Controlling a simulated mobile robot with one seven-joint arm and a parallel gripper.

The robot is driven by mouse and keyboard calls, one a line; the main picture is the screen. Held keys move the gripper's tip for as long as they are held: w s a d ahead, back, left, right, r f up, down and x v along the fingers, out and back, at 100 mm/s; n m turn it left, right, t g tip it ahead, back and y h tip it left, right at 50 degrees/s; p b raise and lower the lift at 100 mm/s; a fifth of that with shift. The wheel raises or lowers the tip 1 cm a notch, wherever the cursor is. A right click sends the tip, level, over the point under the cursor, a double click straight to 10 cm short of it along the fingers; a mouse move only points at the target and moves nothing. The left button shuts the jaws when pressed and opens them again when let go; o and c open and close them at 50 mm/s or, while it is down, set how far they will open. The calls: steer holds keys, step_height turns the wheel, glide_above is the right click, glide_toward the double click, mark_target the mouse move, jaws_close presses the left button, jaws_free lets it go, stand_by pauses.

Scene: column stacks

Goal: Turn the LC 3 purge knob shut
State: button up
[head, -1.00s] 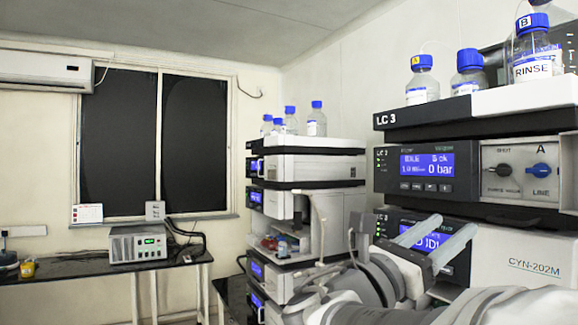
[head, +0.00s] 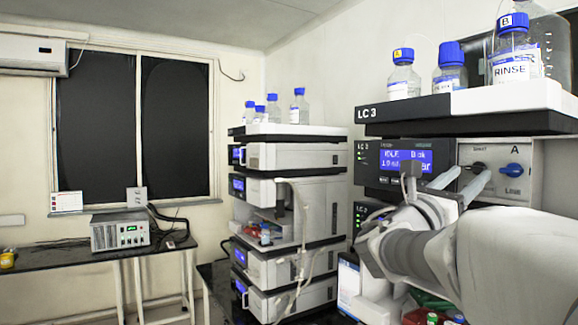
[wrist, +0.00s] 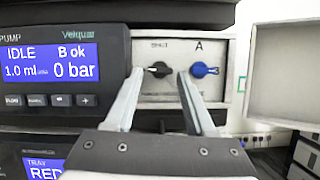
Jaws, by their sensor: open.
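The purge knob (wrist: 159,69) is the small black knob on the pale valve panel of the LC 3 pump, with a "SHUT" mark above it. Its grip lies roughly sideways, not pointing up at the mark. My gripper (wrist: 160,74) is open, with one finger to the left and one to the right of the black knob in the wrist view. Whether the fingertips reach the knob's depth I cannot tell; nothing is held. In the head view the knob (head: 478,167) shows just above my gripper (head: 466,175), partly covered by a finger.
A blue line A knob (wrist: 204,70) sits close beside the right finger. The pump display (wrist: 50,62) reads IDLE, B ok, 0 bar. Bottles, one marked RINSE (head: 514,55), stand on the top tray (head: 470,105) above. A second column stack (head: 290,190) stands to the left.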

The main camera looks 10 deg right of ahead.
steer(key=shift+x, duration=0.9)
steer(key=shift+c, duration=0.3)
jaws_close()
